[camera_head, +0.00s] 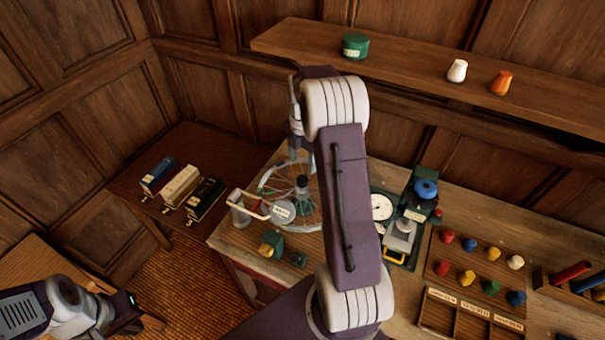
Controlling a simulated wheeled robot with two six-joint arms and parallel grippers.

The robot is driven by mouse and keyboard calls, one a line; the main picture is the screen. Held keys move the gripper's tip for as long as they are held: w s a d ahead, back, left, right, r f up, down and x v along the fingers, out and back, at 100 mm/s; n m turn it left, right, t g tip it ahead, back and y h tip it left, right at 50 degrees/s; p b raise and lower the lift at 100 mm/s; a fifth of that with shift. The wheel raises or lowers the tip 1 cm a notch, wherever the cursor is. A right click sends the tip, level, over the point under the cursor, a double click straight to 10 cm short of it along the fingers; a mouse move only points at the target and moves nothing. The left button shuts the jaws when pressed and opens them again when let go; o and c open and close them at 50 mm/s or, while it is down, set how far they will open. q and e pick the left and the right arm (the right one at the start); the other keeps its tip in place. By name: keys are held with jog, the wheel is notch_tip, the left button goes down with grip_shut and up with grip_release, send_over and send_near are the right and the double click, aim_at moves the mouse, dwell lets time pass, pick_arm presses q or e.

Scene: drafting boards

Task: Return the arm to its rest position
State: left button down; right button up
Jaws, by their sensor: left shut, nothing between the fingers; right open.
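My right arm (346,200) rises through the middle of the view, bends at its white upper joint and reaches down behind itself. Its gripper (300,152) is open and empty above the spoked wheel (276,182) on the wooden bench (229,236), partly hidden by the arm. I cannot tell whether it touches the wheel. My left arm comes in low at the left edge. Its gripper (130,301) is shut and empty, small and dark at the lower left, away from the bench. Its fingertips are hard to make out.
A dial device (381,207) and a blue-topped device (426,189) stand right of my arm. Several colored knobs (468,244) and a sorting tray (436,318) lie further right. A wall shelf (420,71) holds a green tin (355,45) and small jars.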

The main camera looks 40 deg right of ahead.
jog(key=shift+r, duration=0.95)
